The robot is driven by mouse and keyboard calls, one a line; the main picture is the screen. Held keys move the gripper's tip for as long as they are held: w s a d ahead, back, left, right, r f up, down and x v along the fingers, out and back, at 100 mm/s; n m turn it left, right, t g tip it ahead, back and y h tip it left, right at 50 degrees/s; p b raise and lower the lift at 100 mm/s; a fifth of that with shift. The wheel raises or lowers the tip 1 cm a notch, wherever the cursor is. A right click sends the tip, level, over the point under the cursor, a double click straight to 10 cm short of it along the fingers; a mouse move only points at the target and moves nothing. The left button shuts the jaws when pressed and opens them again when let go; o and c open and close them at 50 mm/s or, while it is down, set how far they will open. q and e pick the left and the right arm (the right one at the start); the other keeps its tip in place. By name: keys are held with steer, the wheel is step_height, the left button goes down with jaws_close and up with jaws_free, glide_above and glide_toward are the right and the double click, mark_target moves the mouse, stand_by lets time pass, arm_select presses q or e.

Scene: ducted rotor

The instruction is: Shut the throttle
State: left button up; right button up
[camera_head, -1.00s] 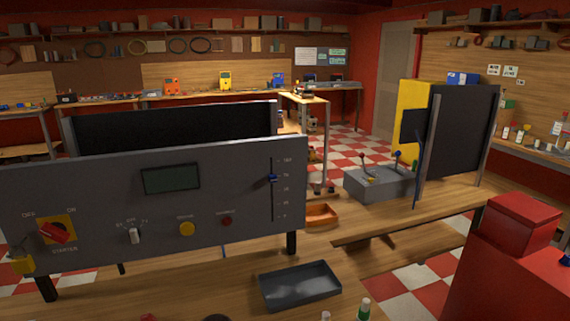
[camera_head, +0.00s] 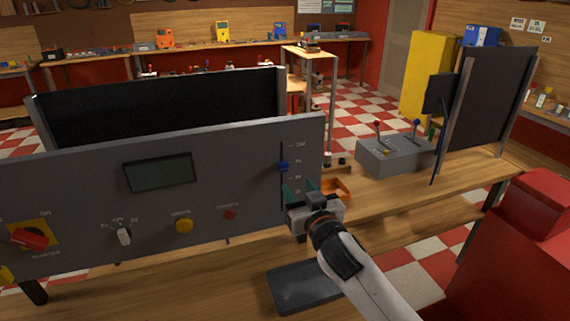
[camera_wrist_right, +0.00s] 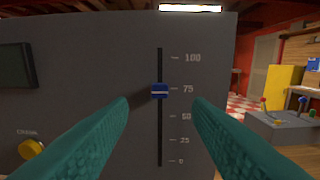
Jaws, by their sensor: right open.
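The throttle is a blue slider knob (camera_head: 283,166) in a vertical slot on the right end of the grey control panel (camera_head: 90,190). In the right wrist view the knob (camera_wrist_right: 160,90) sits level with the 75 mark, on a scale from 0 at the bottom to 100 at the top. My right gripper (camera_head: 300,190) is in front of the panel, just below and right of the knob in the head view. Its teal fingers are open and empty, and in the wrist view they stand to either side below the knob, apart from it. My left gripper is not in view.
The panel also carries a red starter switch (camera_head: 29,238), a selector knob (camera_head: 124,236), a yellow button (camera_head: 184,225) and a display (camera_head: 160,173). A dark tray (camera_head: 300,287) lies below my right arm. An orange tray (camera_head: 336,189) and a grey lever box (camera_head: 395,155) stand to the right.

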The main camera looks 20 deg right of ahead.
mark_target(284, 168)
steer(key=w+p, duration=0.1)
steer(key=w, duration=0.5)
steer(key=shift+a, duration=0.15)
steer(key=w+p, duration=0.1)
steer(key=w, duration=0.2)
steer(key=shift+w+f, duration=0.1)
steer(key=shift+w, duration=0.35)
jaws_close()
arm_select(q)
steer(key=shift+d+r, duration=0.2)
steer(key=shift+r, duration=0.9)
arm_select(e)
steer(key=shift+f, duration=0.15)
